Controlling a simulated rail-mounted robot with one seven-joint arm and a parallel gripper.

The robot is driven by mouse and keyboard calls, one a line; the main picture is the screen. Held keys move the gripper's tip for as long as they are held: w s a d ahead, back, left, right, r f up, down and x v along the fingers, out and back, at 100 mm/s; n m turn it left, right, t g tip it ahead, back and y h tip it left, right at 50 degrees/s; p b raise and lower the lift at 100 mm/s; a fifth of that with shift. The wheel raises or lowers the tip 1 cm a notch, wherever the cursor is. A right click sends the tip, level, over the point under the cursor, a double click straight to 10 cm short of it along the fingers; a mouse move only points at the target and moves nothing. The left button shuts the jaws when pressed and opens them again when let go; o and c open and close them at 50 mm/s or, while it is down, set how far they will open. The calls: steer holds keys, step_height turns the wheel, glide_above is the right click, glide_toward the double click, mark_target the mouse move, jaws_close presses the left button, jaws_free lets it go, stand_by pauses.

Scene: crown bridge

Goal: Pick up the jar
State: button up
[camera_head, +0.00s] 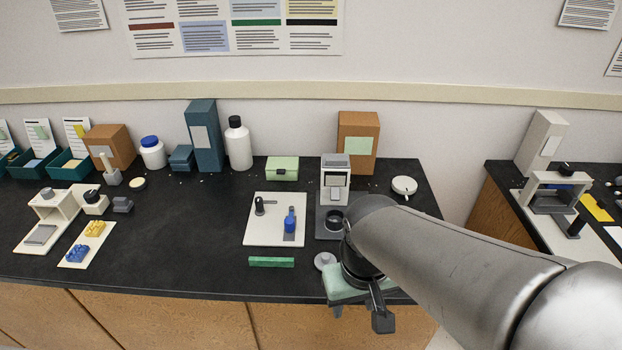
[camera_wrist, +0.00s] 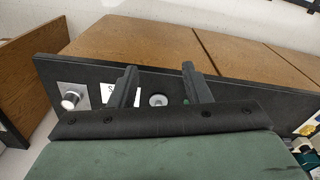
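A white jar with a blue lid (camera_head: 152,153) stands upright at the back left of the black counter, in front of the wall. My gripper (camera_head: 362,318) is at the counter's front edge on the right, far from that jar. In the wrist view my gripper (camera_wrist: 160,84) has its two dark fingers wide apart, with nothing held between them. A small pale round thing (camera_wrist: 158,100) shows on the black surface beyond the fingers, apart from them. In the head view a grey round thing (camera_head: 325,261) lies close beside my gripper; whether this is a jar I cannot tell.
A white bottle with a black cap (camera_head: 238,145), a teal box (camera_head: 203,137) and a brown box (camera_head: 110,145) stand near the jar. A white board (camera_head: 262,236), a green bar (camera_head: 271,262) and a grey-and-white device (camera_head: 336,180) stand nearer my gripper. The counter's left middle has free room.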

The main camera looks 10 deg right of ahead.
steer(key=o, duration=0.6)
steer(key=n+b, duration=0.4)
steer(key=b, duration=0.3)
glide_above(335, 217)
steer(key=s, duration=0.1)
step_height(335, 217, down, 4)
steer(key=shift+g, duration=0.4)
steer(key=f, duration=1.1)
steer(key=shift+s+a+f+p, duration=0.15)
steer(key=shift+a+f+p, duration=0.1)
steer(key=shift+f+p, duration=0.15)
steer(key=shift+s+f+p, duration=0.2)
steer(key=shift+f+p, duration=0.4)
steer(key=shift+f, duration=2.05)
